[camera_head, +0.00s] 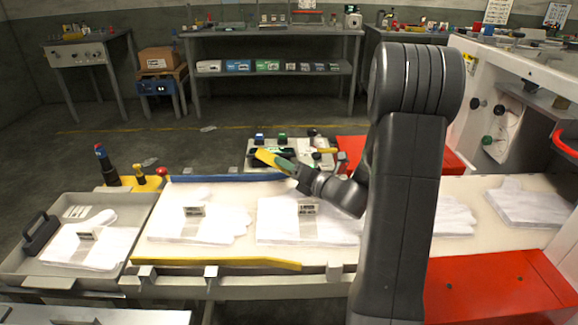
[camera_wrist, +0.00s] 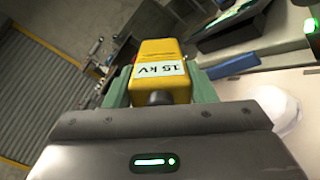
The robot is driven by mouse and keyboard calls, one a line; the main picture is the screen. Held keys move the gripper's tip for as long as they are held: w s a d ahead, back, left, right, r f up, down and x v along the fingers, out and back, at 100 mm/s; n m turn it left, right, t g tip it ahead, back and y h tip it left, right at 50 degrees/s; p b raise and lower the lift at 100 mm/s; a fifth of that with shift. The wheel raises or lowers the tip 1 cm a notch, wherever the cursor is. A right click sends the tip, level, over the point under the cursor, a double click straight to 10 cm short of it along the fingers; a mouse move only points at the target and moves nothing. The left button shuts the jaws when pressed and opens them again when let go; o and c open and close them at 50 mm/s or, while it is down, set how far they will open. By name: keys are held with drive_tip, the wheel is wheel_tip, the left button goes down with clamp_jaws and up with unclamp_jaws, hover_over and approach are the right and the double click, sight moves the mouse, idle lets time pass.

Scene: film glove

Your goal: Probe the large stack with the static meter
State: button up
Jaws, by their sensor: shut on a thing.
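My gripper (camera_head: 290,168) is shut on the yellow static meter (camera_head: 268,158), above the far side of the white work surface. In the wrist view, the meter (camera_wrist: 157,62) has a white "15 kV" label and sits between green fingers. White glove stacks lie flat on the surface: a left stack (camera_head: 180,228), a wide middle stack (camera_head: 275,222) and a right stack (camera_head: 530,202), with another partly behind my arm (camera_head: 452,216). The left and middle ones carry small label cards. Which is the large stack I cannot tell for sure. The meter is apart from the stacks.
A grey tray (camera_head: 28,268) with more gloves stands at the left. A blue rail (camera_head: 225,178) runs along the back edge and a yellow rail (camera_head: 215,262) along the front. A device (camera_head: 262,143) stands behind the gripper. Red panels (camera_head: 500,290) lie at the right.

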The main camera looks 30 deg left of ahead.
drive_tip(key=shift+f+b, duration=0.3)
drive_tip(key=shift+f, duration=0.4)
drive_tip(key=shift+r, duration=0.15)
wheel_tip(320, 180, up, 7)
drive_tip(key=p, duration=0.6)
drive_tip(key=shift+w+d, duration=0.1)
